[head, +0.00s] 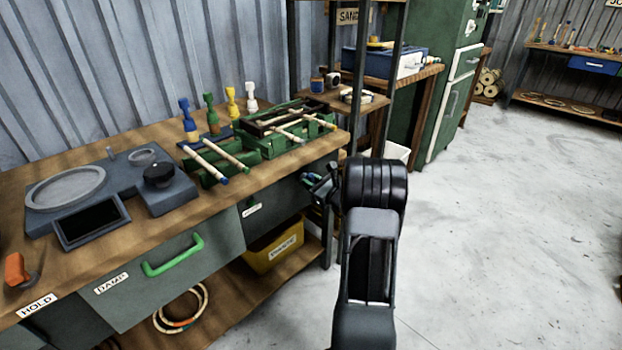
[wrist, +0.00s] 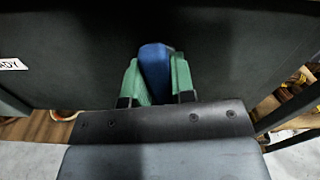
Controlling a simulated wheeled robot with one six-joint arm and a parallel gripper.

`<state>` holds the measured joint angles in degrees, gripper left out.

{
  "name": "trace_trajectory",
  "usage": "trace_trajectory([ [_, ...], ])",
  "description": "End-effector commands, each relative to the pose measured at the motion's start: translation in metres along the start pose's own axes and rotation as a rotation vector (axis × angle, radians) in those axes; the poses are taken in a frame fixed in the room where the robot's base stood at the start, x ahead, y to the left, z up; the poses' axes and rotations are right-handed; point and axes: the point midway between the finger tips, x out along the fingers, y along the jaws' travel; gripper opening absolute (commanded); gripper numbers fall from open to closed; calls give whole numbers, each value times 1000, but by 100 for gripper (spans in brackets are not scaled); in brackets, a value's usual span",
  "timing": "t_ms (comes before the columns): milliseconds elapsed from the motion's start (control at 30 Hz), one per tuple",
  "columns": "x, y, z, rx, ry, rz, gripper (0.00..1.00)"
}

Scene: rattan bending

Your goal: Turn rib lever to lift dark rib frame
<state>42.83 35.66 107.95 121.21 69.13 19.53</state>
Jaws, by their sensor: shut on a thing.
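The dark rib frame (head: 262,128) lies across the green stand (head: 318,127) at the right end of the bench, with pale rods among its bars. My gripper (head: 309,179) is at the bench's right front, below the stand. In the wrist view its green fingertips (wrist: 157,80) are shut on a blue handle (wrist: 155,70), against the dark front of the bench. The handle looks like the rib lever, but its shaft and pivot are hidden. In the head view my gripper and wrist hide most of it.
A yellow bin (head: 273,252) stands on the shelf below. Shelving posts (head: 392,90) stand close on the right. The floor (head: 500,200) at right is clear.

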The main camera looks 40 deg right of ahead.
Motion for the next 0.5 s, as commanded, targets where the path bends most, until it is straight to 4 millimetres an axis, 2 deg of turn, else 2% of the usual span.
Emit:
trace_trajectory([
  [200,0,0,1,118,2,-1,0],
  [500,0,0,-1,197,3,0,0],
])
